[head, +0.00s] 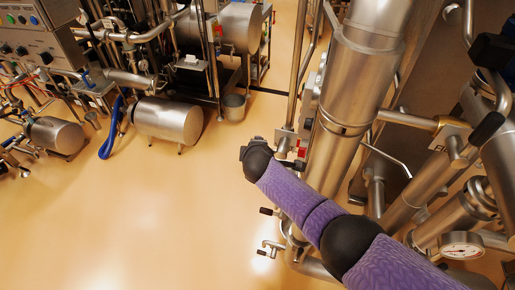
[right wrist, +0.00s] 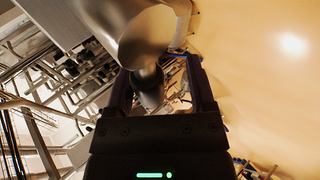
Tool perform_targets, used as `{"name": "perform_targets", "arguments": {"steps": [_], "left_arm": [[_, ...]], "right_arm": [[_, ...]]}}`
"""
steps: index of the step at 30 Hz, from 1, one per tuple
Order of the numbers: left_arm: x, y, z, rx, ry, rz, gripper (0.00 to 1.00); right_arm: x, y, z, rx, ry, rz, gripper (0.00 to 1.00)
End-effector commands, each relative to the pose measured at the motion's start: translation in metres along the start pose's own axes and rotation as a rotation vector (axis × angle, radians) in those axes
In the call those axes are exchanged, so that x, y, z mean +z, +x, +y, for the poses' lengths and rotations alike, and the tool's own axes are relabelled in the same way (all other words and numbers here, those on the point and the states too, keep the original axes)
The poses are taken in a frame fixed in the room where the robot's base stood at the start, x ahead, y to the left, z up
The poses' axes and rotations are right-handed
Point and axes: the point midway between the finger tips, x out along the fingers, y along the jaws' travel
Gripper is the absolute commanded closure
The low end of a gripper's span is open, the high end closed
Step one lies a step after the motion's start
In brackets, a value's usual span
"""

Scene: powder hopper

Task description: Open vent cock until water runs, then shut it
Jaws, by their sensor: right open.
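My right arm comes in from the lower right in the head view, in a purple sleeve. Its hand end (head: 246,152) is by the tall steel pipe, mostly hidden behind the dark wrist joint. In the right wrist view my right gripper (right wrist: 163,88) has its two dark fingers apart. A steel pipe part (right wrist: 148,78) shows beyond and between them; I cannot tell that anything is touched. A small steel cock (head: 270,246) sticks out left, low on the pipework; I cannot tell whether it is the vent cock. No running water shows. My left gripper is not in view.
The tall steel pipe (head: 345,75) and crowded pipework with a round gauge (head: 462,245) fill the right. Horizontal steel tanks (head: 168,121), a blue hose (head: 110,130) and a small bucket (head: 235,106) stand at the back left. The tan floor (head: 150,220) is clear.

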Motion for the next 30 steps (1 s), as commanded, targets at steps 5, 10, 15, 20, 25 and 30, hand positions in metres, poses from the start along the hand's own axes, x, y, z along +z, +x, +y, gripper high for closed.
{"name": "perform_targets", "arguments": {"steps": [5,10,15,20,25,30], "left_arm": [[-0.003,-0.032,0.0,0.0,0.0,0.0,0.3],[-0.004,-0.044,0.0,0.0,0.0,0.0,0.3],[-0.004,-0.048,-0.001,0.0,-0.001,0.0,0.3],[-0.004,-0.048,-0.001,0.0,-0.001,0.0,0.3],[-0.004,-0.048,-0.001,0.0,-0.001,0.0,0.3],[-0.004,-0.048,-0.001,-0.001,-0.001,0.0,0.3]], "right_arm": [[0.0,-0.035,0.005,-0.001,0.0,0.001,0.3],[0.0,-0.061,0.002,-0.003,0.001,0.0,0.3],[0.0,-0.08,0.0,-0.003,0.0,-0.002,0.3],[0.001,-0.084,-0.001,-0.003,0.0,-0.003,0.3],[0.001,-0.084,-0.001,-0.003,0.0,-0.003,0.3],[0.001,-0.084,-0.001,-0.003,0.0,-0.003,0.3]]}}
